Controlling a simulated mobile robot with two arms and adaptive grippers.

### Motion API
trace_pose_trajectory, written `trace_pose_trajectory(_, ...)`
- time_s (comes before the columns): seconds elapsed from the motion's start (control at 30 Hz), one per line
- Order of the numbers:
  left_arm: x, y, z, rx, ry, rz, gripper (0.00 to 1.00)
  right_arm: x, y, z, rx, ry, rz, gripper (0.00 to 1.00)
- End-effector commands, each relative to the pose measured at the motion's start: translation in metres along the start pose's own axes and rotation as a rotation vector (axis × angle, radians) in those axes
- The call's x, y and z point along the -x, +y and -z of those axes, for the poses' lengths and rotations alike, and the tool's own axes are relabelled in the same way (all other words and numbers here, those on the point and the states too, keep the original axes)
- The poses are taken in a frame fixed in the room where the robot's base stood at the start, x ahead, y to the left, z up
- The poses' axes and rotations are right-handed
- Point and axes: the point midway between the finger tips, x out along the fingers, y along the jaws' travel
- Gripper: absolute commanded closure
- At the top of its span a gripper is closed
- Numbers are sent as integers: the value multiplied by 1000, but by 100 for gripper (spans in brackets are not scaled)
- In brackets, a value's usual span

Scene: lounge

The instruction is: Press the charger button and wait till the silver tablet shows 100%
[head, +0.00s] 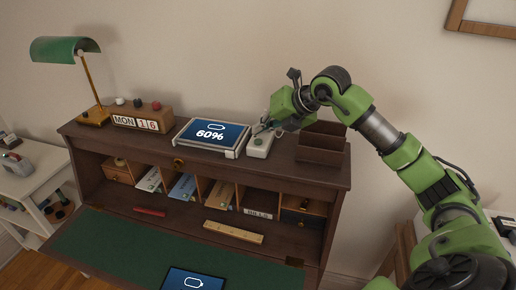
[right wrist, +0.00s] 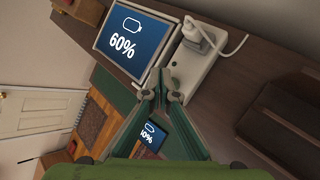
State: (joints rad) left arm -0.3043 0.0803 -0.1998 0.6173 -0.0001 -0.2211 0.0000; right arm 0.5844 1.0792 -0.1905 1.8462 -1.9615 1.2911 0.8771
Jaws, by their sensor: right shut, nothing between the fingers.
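A silver-framed tablet (head: 210,133) lies on the desk's top and its blue screen reads 60%; it also shows in the right wrist view (right wrist: 124,42). The white charger box (head: 259,148) stands just right of it, and in the right wrist view the box (right wrist: 190,73) has a white plug and cable at its far end. My right gripper (head: 265,127) is shut and empty, with its fingertips over the near end of the box. My left gripper is out of view.
A dark letter holder (head: 321,146) stands right of the charger. A calendar block (head: 138,119) and green lamp (head: 64,48) stand left. A wooden ruler (head: 233,232) lies below.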

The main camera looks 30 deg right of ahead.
Motion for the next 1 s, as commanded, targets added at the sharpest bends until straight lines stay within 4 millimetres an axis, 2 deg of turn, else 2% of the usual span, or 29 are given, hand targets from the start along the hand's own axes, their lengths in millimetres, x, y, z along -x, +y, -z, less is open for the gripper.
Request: trace_pose_trajectory(1.0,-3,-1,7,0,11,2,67,-2,-2,1,0,0,0,100)
